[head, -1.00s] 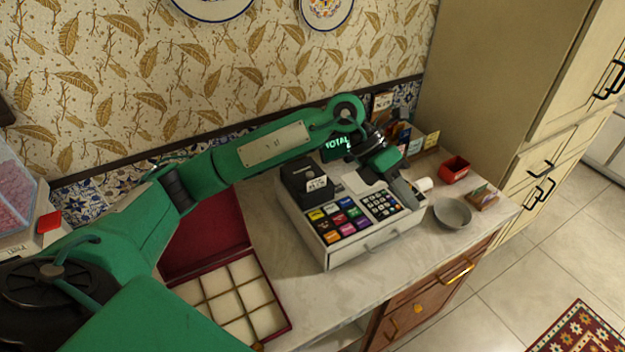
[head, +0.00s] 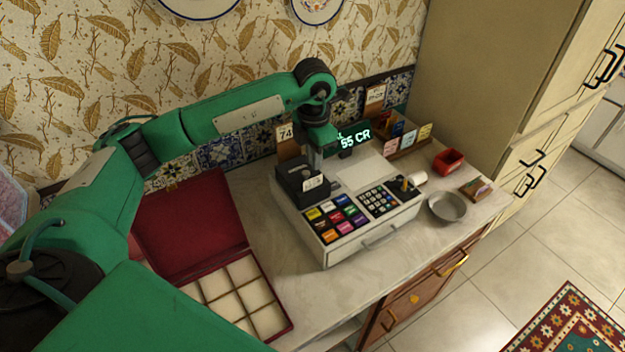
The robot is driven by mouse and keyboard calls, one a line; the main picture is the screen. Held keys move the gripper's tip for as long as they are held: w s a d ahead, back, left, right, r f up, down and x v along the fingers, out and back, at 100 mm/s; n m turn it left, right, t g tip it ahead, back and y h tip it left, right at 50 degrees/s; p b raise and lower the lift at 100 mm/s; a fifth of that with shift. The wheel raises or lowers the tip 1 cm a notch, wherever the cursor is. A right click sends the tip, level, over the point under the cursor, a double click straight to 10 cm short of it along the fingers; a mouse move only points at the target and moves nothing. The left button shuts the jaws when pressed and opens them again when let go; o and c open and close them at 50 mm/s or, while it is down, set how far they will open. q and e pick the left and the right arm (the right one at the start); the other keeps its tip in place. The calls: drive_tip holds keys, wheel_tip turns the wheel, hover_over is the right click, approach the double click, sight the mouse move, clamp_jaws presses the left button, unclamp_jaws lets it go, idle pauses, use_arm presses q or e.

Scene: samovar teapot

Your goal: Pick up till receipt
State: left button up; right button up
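The till (head: 343,236) stands on the marble counter, with coloured keys, a number pad and a lit display (head: 355,137). A small black receipt printer (head: 293,180) sits on its left part. A short white till receipt (head: 313,183) with dark print sticks out of the printer's front. My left gripper (head: 315,168) points down just behind and above the printer, close to the receipt. Its fingers are small and partly merge with the dark printer, so I cannot tell whether they are open or touching anything. My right gripper is not in view.
An open red box (head: 190,225) with pale compartments lies left of the till. A card rack (head: 405,140) stands behind. Bare counter (head: 345,285) lies in front.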

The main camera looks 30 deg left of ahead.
sight(311, 183)
use_arm(q)
drive_tip(key=shift+f, duration=0.4)
drive_tip(key=shift+s+f+p, duration=0.1)
drive_tip(key=shift+f+p, duration=0.35)
drive_tip(key=shift+p, duration=0.05)
drive_tip(key=f, duration=0.1)
drive_tip(key=f+p, duration=0.2)
drive_tip(key=f, duration=0.1)
drive_tip(key=shift+s, duration=0.25)
drive_tip(key=shift+f, duration=0.2)
clamp_jaws()
